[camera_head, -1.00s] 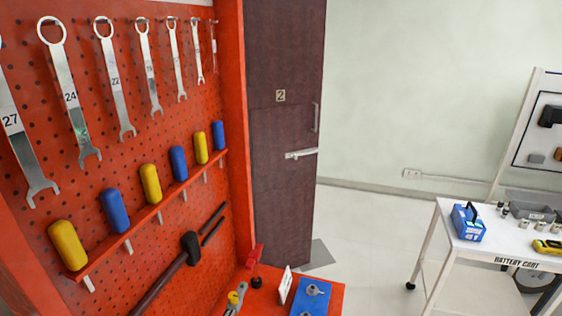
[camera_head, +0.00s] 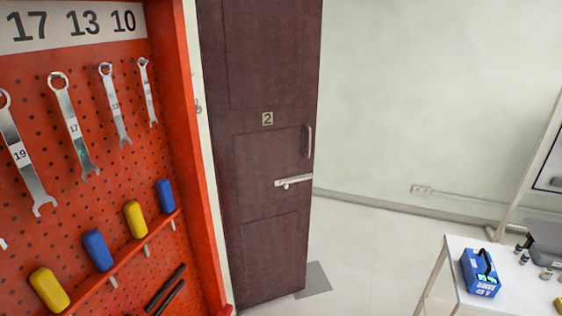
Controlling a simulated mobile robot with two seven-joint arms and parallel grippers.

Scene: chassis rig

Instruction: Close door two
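Door two (camera_head: 268,215) is a dark brown panelled door in the middle of the head view, with a small plate (camera_head: 267,118) reading 2. It seems to stand open, angled out from behind the red pegboard's edge. A silver lever handle (camera_head: 294,181) sits near its right edge, with a vertical pull bar (camera_head: 309,141) above it. The left edge of the door is partly hidden by the pegboard. Neither of my grippers shows in this view.
A red pegboard (camera_head: 85,170) with wrenches and blue and yellow holders fills the left. A white cart (camera_head: 452,262) with a blue battery (camera_head: 480,273) stands at the lower right. Pale floor (camera_head: 372,265) lies clear between door and cart.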

